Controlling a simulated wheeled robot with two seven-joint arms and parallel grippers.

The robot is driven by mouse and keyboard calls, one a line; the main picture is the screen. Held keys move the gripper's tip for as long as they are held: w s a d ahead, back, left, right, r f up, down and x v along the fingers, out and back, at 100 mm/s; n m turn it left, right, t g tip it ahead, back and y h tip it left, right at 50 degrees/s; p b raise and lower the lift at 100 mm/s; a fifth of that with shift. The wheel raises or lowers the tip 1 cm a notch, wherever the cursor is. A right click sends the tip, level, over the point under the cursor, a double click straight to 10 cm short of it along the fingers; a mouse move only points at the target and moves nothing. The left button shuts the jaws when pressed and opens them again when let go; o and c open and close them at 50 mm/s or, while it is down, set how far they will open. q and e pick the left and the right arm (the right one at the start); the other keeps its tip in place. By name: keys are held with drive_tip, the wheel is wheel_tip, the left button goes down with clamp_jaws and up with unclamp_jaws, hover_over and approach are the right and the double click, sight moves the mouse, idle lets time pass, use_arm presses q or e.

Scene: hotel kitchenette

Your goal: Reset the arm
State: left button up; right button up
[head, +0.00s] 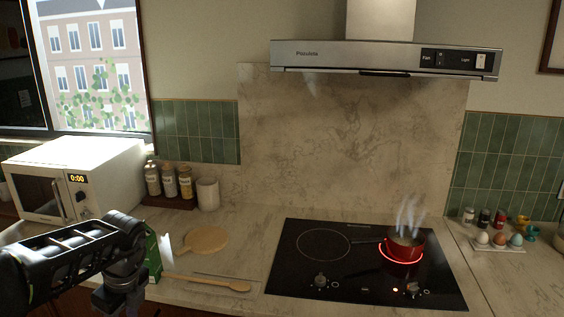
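My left arm comes in from the left at the lower left of the head view, in front of the microwave and counter. Its wrist bends downward, and the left gripper (122,292) is at the bottom edge, dark and partly cut off. Its fingers cannot be made out, so whether it is open or shut is unclear. A green carton (153,255) stands just right of it, partly hidden by the arm; I cannot tell whether they touch. My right gripper is not in view.
A red pot (405,246) steams on a glowing ring of the black cooktop (310,272). A round board (205,240) and wooden spoon (225,285) lie left of it. The microwave (100,160), spice jars (169,182) and white cup (208,193) stand behind. Eggs (499,239) sit far right.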

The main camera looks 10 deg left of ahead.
use_arm(q)
drive_tip(key=w+a+f+m+t+y, duration=0.3)
drive_tip(key=w+a+m+t+y, duration=0.25)
drive_tip(key=m, duration=0.95)
drive_tip(key=w+d+f+m+t+h, duration=0.1)
drive_tip(key=w+d+f+m+h, duration=0.2)
drive_tip(key=d+f+m, duration=0.6)
drive_tip(key=w+d+f+m+t+h, duration=0.15)
drive_tip(key=w+d+f+m, duration=0.25)
drive_tip(key=d+f+m, duration=0.5)
drive_tip(key=s+d+f+m+g+h+b, duration=0.25)
drive_tip(key=s+d+f+m+h, duration=0.35)
drive_tip(key=s+d+f+m, duration=0.5)
drive_tip(key=s+d+f+m+g+h, duration=0.1)
drive_tip(key=s+d+f+m+g, duration=0.1)
drive_tip(key=s, duration=0.6)
drive_tip(key=s+d+f+m+g+h, duration=0.1)
drive_tip(key=s+d+f+m+g, duration=0.2)
drive_tip(key=s+d, duration=0.6)
wheel_tip(320, 180, down, 3)
drive_tip(key=shift+s+d+r+m, duration=0.15)
drive_tip(key=shift+d+m, duration=0.15)
drive_tip(key=shift+m, duration=0.5)
drive_tip(key=shift+o, duration=0.3)
drive_tip(key=shift+g, duration=0.25)
